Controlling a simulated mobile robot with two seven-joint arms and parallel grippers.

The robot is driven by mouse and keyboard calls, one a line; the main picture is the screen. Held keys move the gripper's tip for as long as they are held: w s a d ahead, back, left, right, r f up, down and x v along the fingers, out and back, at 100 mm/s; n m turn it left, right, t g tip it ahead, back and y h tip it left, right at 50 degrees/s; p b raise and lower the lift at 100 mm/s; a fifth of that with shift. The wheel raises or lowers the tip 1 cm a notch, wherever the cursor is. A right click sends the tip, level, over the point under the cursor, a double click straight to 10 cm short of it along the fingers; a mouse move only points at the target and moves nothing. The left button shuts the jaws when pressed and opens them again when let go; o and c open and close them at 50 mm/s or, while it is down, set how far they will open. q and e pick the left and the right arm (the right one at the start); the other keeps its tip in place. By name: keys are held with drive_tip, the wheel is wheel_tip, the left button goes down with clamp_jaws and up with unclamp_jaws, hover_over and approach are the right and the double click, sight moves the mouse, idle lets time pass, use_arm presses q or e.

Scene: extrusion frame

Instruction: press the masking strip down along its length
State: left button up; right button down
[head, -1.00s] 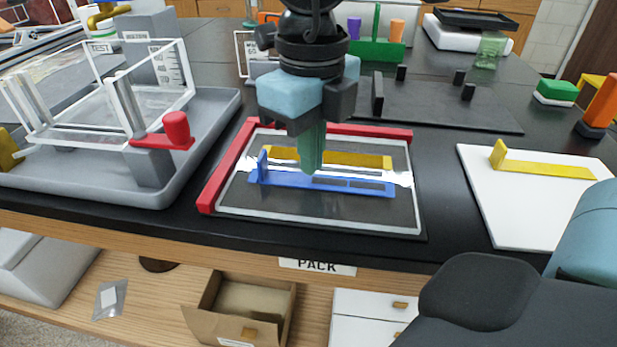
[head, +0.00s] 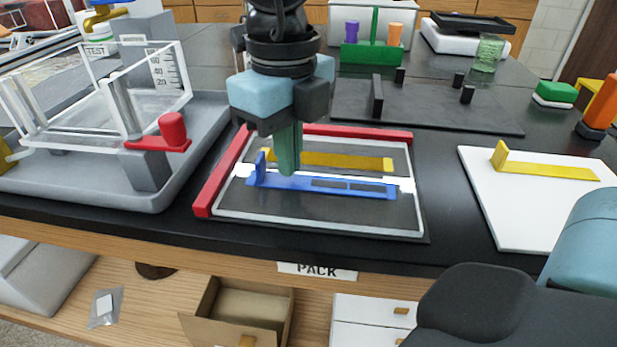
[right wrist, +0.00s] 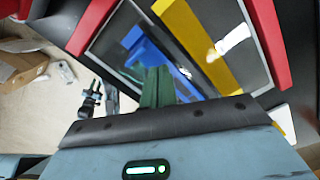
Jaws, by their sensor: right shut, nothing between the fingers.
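A framed dark panel with a pale border (head: 330,226) lies on the bench. A blue strip (head: 380,190) with an upright tab at its left end and a yellow strip (head: 345,161) run across it. A white, shiny band (head: 405,184) shows between and beyond them; I cannot tell whether it is the masking strip or glare. My right gripper (head: 288,172) is shut and empty, its green fingers pointing down at the blue strip near its tab. I cannot tell whether they touch. The right wrist view shows the fingers (right wrist: 157,88) beside the blue strip (right wrist: 150,55).
Red rails (head: 222,180) edge the panel's left and back. A grey tray (head: 90,197) with a clear tank and red handle stands left. A white board (head: 510,215) with another yellow strip lies right. Bare black bench separates panel and board.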

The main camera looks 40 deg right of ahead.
drive_tip(key=shift+s+f+b, duration=0.1)
drive_tip(key=shift+f+b, duration=0.65)
drive_tip(key=shift+f, duration=0.1)
idle(1.6)
drive_tip(key=shift+r, duration=0.15)
drive_tip(key=shift+r+p, duration=0.35)
drive_tip(key=shift+r, duration=0.4)
